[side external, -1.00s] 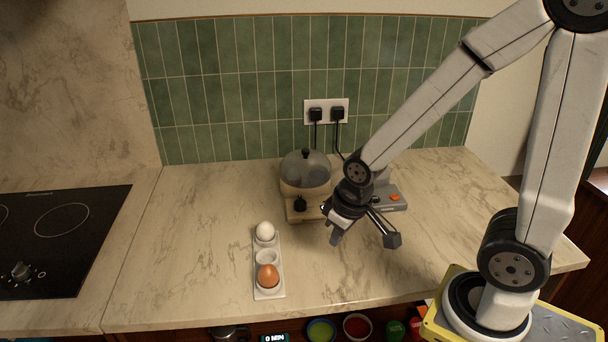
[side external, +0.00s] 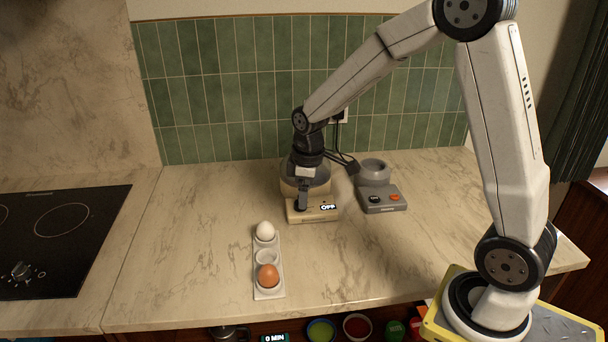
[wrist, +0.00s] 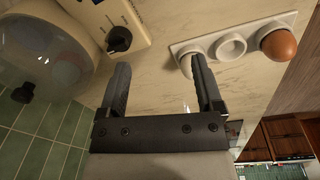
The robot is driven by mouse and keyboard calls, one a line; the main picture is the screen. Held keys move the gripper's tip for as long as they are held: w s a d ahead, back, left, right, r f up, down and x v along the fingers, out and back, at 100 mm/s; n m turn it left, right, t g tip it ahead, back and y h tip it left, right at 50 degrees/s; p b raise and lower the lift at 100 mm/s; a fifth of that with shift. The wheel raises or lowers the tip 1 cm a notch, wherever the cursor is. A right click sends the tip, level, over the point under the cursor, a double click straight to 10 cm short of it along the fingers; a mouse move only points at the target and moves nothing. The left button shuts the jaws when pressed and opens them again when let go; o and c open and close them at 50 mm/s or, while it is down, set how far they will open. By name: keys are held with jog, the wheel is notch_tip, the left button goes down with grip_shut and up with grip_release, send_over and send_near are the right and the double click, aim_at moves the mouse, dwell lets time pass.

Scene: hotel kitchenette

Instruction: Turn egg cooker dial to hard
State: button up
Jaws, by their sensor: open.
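The egg cooker stands at the back of the counter, with a beige base (side external: 321,215) and a clear domed lid. The lid (wrist: 45,50) fills the left of the wrist view, with egg shapes showing inside. The black dial (wrist: 119,40) is on the base front. My gripper (wrist: 160,62) is open and empty, in front of and above the cooker. In the wrist view the dial lies just beyond the left fingertip, not between the fingers.
A white egg holder (side external: 279,292) with a white egg (side external: 265,231) and a brown egg (side external: 268,275) stands in front. A grey appliance (side external: 376,207) with an orange button is to the right. A cooktop (side external: 70,240) is at left.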

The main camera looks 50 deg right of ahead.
jog(key=w+d+n, duration=0.1)
jog(key=w+d, duration=0.1)
jog(key=w+d+n+g, duration=0.1)
jog(key=w+d+n, duration=0.1)
jog(key=w, duration=0.1)
jog(key=shift+d, duration=0.35)
jog(key=shift+f, duration=3.85)
grip_shut()
